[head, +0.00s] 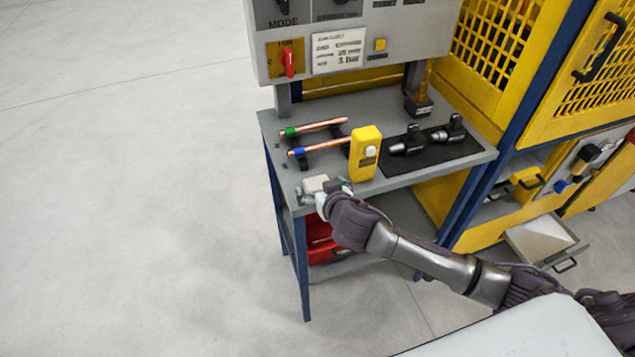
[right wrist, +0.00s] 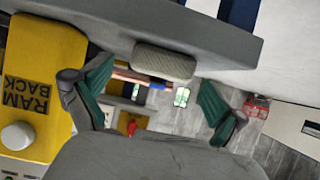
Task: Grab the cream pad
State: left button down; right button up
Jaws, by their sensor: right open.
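The cream pad (head: 316,183) is a small pale block at the front left corner of the grey bench. My right gripper (head: 326,194) is at that corner, right by the pad, with its fingers partly hidden by my wrist. In the right wrist view the pad (right wrist: 163,60) shows as a grey-beige block at the bench edge. There the open gripper (right wrist: 157,78) has one teal finger on each side of the pad's line, with the pad at about the tips. I cannot tell whether they touch it. My left gripper is not in view.
A yellow box (head: 365,154) with a white button stands right of the pad. Two copper tubes (head: 327,146) lie behind it. Black tools rest on a dark mat (head: 430,155). A red bin (head: 321,240) sits on the lower shelf. The floor at left is clear.

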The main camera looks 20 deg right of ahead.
jog(key=shift+x, duration=1.15)
jog(key=c, duration=1.1)
